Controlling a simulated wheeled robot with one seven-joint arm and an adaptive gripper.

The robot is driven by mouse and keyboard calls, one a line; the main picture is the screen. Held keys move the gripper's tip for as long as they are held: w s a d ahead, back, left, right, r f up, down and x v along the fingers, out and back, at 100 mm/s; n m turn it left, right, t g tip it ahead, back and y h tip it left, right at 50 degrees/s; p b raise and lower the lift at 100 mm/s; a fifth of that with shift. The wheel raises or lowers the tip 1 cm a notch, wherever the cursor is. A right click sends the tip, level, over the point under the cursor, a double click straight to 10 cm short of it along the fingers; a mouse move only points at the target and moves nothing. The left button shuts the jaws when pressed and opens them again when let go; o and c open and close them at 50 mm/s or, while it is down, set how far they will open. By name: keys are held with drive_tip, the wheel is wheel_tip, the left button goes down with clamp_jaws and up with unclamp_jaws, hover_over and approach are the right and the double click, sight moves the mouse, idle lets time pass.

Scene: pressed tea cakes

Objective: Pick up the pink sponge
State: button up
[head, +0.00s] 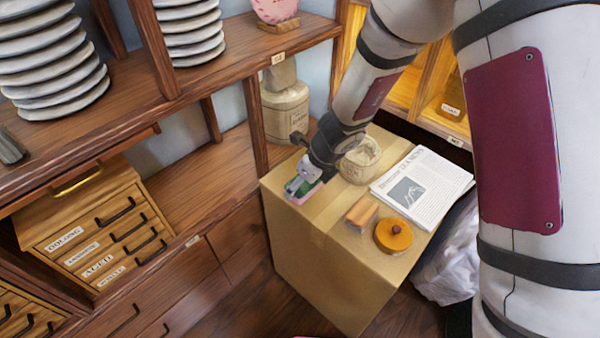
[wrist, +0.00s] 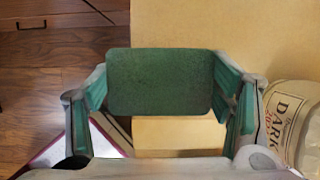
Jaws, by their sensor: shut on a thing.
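The pink sponge (head: 304,196) shows as a small pink strip with green above it, at the far left corner of the cardboard box top. My gripper (head: 303,187) is shut on it from above. In the wrist view, a dark green scouring face of the sponge (wrist: 160,82) fills the space between my gripper's fingers (wrist: 162,90), which touch its left and right sides. The pink part is hidden in that view. I cannot tell whether the sponge rests on the box or is slightly raised.
The cardboard box (head: 290,232) also holds a round pale container (head: 360,163), a newspaper stack (head: 440,205), a small tan block (head: 362,212) and a round orange-brown object (head: 393,237). Wooden shelves (head: 130,110) stand left and behind. A pale plastic bag (head: 448,262) lies right of the box.

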drive_tip(key=s+d+b, duration=0.2)
drive_tip(key=s+b, duration=0.3)
drive_tip(key=s, duration=0.4)
drive_tip(key=shift+s+d+r, duration=0.25)
drive_tip(key=shift+d+r, duration=0.1)
drive_tip(key=shift+r, duration=0.1)
drive_tip(key=shift+c, duration=0.6)
drive_tip(key=shift+c, duration=0.8)
